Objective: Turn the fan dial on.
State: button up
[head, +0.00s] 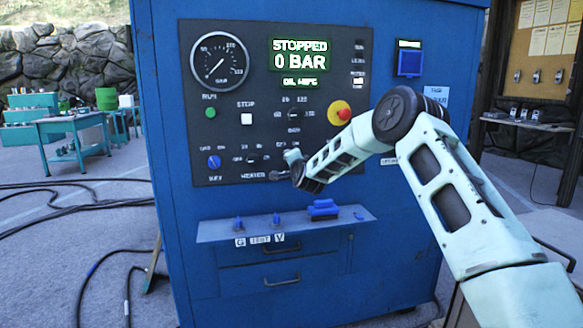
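The blue cabinet (165,120) has a dark control panel (270,75) with small dials. One dial (252,160) sits just left of my gripper, above a label that looks like HEATER. Another dial (293,115) sits above it, over a BAR label. I cannot read a FAN label; a dial may be hidden behind my gripper and forearm. My gripper (280,177) is in front of the lower right of the panel, seen small and from behind. Whether it touches the panel, and whether its fingers are open, I cannot tell.
The panel has a blue key knob (214,162), a red emergency knob (340,113), a gauge (220,60) and a STOPPED, 0 BAR screen (299,54). A shelf (215,229) with blue parts juts out below. Black cables (75,205) lie on the floor at left.

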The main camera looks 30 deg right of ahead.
jog(key=shift+m, duration=0.3)
jog(key=o, duration=1)
jog(key=b+v, duration=0.2)
jog(key=v, duration=1.5)
jog(key=shift+s, duration=0.25)
